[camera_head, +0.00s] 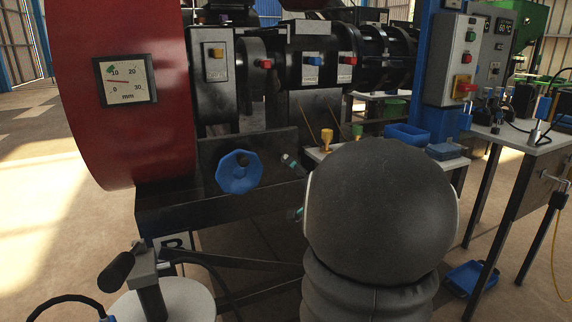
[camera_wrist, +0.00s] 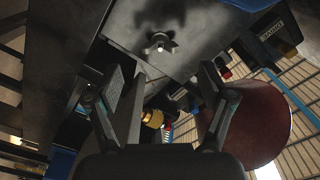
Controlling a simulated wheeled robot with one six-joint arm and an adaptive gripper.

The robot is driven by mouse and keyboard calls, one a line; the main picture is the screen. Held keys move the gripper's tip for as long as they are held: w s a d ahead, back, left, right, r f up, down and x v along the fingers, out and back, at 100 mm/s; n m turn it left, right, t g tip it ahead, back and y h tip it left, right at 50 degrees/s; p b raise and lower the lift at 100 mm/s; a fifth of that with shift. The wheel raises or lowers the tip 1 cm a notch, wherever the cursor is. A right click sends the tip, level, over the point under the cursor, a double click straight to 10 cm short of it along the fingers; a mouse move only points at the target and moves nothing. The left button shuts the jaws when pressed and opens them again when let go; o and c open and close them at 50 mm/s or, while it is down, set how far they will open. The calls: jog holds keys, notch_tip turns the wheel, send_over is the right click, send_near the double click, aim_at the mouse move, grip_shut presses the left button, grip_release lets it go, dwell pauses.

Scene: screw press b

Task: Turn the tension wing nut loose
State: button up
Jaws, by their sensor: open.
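A small dark winged nut with a pale bolt end (camera_wrist: 159,43) stands out from a grey plate (camera_wrist: 205,25) in the upper middle of the wrist view. I take it to be the tension wing nut. My gripper (camera_wrist: 173,75) is open, its two fingers spread left and right below the nut. The nut is not between the fingers, and they appear apart from it. In the head view my gripper (camera_head: 292,188) points left at the press, right of the blue handwheel (camera_head: 239,172). I cannot make out the nut there.
A red drum with a mm dial (camera_head: 125,81) is at the left. Switch boxes line the machine above. A bench with a blue tray (camera_head: 407,134) and a brass-coloured part (camera_head: 327,139) stands behind my arm. A crank handle (camera_head: 117,271) rises at the lower left.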

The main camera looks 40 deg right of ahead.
jog(key=x, duration=0.7)
jog(key=c, duration=1.2)
